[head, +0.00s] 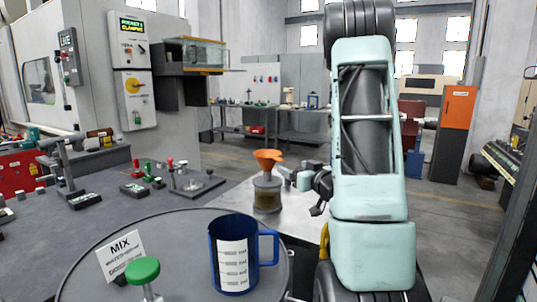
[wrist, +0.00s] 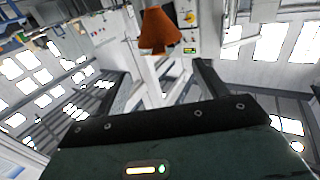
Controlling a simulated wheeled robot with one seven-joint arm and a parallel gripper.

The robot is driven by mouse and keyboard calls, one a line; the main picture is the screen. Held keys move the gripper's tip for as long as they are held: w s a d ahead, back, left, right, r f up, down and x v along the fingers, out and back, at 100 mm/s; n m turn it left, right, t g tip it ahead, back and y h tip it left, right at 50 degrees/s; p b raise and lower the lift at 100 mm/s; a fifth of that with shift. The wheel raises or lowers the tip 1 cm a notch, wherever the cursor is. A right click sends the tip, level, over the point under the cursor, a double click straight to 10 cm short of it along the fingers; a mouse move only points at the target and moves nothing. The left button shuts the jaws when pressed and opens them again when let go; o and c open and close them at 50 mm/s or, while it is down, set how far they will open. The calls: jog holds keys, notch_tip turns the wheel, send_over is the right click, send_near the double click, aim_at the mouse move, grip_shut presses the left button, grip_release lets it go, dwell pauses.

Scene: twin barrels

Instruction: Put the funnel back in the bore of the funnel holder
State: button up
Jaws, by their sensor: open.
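My gripper (head: 287,173) is open, just right of the funnel and the jar's neck, and appears empty. In the wrist view the funnel (wrist: 158,32) shows beyond the open fingers (wrist: 160,78), not clearly between them. I cannot tell for sure which thing is the funnel holder. A dark upright stand (head: 70,178) with a labelled base is on the left bench.
A blue measuring mug (head: 234,270), a MIX sign (head: 121,256) and a green-knobbed post (head: 143,272) stand on the round barrel top (head: 185,240) in front. A plate with posts (head: 195,184) and small labelled blocks lie on the left bench. The pale table right of the jar looks mostly clear.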

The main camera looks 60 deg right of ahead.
aim_at(278, 158)
jog(key=p+x, duration=0.1)
jog(key=x, duration=0.4)
jog(key=shift+w+d, duration=0.1)
jog(key=shift+w, duration=0.1)
jog(key=shift+f+p+x, duration=0.1)
jog(key=shift+p+x, duration=0.45)
jog(key=shift+x, duration=0.8)
jog(key=shift+f+p+x, duration=0.15)
jog(key=shift+p+x, duration=0.35)
jog(key=shift+x, duration=0.85)
jog(key=shift+d, duration=0.1)
jog(key=shift+c, duration=0.3)
grip_shut()
